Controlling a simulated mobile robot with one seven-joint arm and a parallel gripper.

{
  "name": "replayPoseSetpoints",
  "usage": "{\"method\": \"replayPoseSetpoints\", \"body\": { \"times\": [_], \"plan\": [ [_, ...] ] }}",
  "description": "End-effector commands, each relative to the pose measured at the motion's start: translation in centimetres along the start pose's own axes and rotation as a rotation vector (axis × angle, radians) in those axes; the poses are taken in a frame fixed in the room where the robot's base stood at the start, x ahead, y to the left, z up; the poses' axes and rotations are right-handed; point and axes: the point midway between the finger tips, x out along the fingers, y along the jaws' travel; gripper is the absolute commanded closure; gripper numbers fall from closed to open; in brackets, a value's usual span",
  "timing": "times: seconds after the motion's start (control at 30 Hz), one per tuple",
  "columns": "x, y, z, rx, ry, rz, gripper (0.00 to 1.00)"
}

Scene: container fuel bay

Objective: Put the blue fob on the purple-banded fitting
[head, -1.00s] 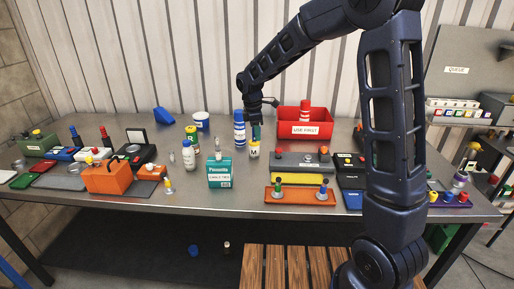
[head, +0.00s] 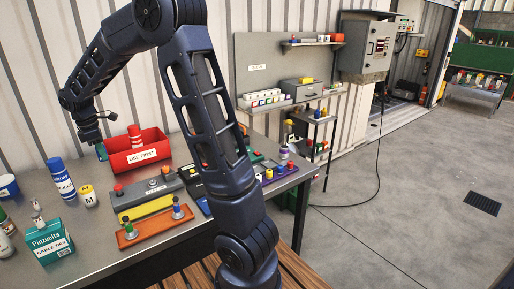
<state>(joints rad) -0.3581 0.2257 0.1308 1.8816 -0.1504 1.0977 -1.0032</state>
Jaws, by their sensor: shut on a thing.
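My gripper (head: 95,133) is over the left part of the bench, just left of the red bin. It is shut on a small blue-green thing (head: 101,152), which hangs under it in front of the wall side of the bench. The thing is small and partly hidden by the jaws, and I cannot tell for sure that it is the blue fob. A pale fitting with a purple band (head: 284,153) stands upright near the bench's right end, far to the right of my gripper and beyond my arm.
The red bin (head: 157,157) marked USE FIRST is beside my gripper. Open floor (head: 390,220) lies to the right.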

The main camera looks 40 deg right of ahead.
Motion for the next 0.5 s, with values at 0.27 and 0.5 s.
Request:
{"method": "replayPoseSetpoints", "body": {
  "times": [0.27, 0.5],
  "plan": [
    [0.4, 4.8, 9.2, 0.197, 0.001, -0.024, 1.00],
    [0.8, 7.6, 17.6, 0.363, 0.001, -0.045, 1.00]
  ]
}}
